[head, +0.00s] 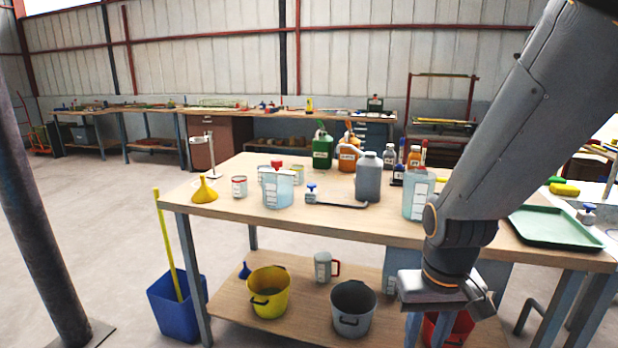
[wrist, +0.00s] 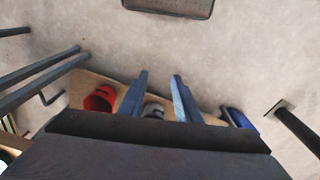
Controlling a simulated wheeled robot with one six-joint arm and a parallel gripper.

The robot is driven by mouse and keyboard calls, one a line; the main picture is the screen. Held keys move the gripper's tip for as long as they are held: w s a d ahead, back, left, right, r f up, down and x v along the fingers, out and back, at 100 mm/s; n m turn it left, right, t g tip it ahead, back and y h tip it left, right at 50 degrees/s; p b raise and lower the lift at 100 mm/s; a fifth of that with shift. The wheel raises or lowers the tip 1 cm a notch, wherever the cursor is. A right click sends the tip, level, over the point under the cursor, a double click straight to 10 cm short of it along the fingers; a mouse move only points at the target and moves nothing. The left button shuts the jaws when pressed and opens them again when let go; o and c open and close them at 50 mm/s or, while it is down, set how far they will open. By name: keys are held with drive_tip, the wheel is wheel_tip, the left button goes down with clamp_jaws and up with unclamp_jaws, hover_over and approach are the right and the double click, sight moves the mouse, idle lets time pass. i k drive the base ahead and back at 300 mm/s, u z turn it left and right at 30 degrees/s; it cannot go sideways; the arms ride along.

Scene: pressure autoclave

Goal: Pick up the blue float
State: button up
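I cannot pick out a blue float for certain. A small blue cone-shaped piece (head: 245,271) lies on the lower shelf (head: 225,305) beside the yellow bucket; it may be the float, but it is too small to tell. My gripper (head: 427,334) hangs pointing down in front of the workbench at the right of the head view, well to the right of that piece. Its two fingers stand apart with nothing between them, as the wrist view also shows (wrist: 159,82). The blue piece cannot be made out in the wrist view.
The lower shelf holds a yellow bucket (head: 268,291), a grey bucket (head: 352,307), a mug (head: 323,267) and a red bucket (wrist: 100,98). A blue bin (head: 177,310) stands on the floor. The benchtop (head: 240,225) carries jugs, bottles and a green tray (head: 553,228).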

sight(399, 165)
drive_tip(key=k, duration=0.6)
drive_tip(key=z, duration=0.55)
drive_tip(key=i, duration=1.7)
drive_tip(key=u, duration=0.75)
